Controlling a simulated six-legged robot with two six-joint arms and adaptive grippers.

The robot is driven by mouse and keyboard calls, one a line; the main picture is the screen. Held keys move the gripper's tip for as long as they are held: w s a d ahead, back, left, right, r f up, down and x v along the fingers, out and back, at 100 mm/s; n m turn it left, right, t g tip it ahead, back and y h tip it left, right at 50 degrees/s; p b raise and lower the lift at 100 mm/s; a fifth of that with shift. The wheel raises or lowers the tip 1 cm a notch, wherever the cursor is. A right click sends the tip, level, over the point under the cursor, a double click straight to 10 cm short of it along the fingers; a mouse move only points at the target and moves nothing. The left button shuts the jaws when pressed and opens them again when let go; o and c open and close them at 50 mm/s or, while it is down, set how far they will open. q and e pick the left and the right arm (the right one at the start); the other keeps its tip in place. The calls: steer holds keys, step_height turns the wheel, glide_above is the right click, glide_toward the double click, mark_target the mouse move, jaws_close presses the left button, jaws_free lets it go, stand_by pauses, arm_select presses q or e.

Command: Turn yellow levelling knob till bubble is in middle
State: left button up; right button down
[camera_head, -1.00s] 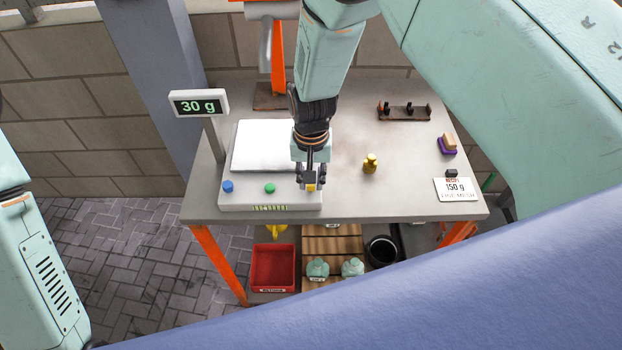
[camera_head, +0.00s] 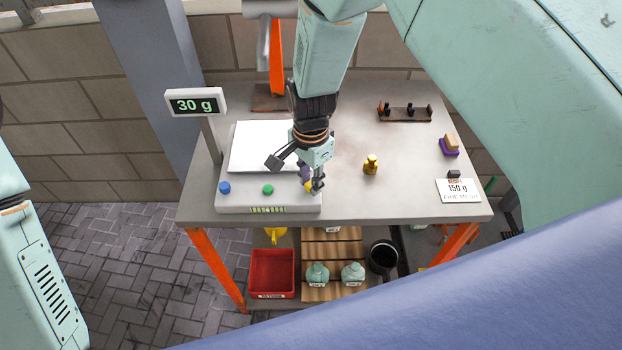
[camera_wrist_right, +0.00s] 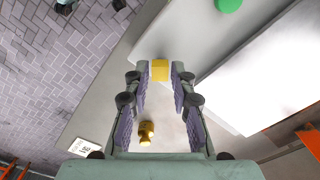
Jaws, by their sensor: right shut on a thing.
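The yellow knob (camera_head: 308,186) is at the front right corner of the white scale (camera_head: 240,200). My right gripper (camera_head: 313,187) points down and is shut on the knob. In the right wrist view, the yellow knob (camera_wrist_right: 159,70) sits between the fingertips of the right gripper (camera_wrist_right: 160,76). A small green level strip (camera_head: 268,210) is on the scale's front edge; its bubble is too small to make out. The display (camera_head: 196,102) reads 30 g. My left gripper is out of view.
A blue knob (camera_head: 224,187) and a green knob (camera_head: 268,189) sit left of the yellow one. A brass weight (camera_head: 371,164) stands right of the scale, and a 150 g card (camera_head: 459,190) lies farther right. The table between is clear.

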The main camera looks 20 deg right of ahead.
steer(key=shift+s+f+m, duration=0.1)
steer(key=shift+s+m, duration=0.1)
steer(key=shift+m, duration=0.3)
steer(key=c, duration=1.6)
jaws_free()
steer(key=o, duration=0.5)
steer(key=shift+w+a, duration=0.1)
steer(key=shift+a, duration=0.05)
steer(key=shift+w+r, duration=0.1)
steer(key=shift+r, duration=0.15)
steer(key=shift+r, duration=0.35)
step_height(320, 180, up, 11)
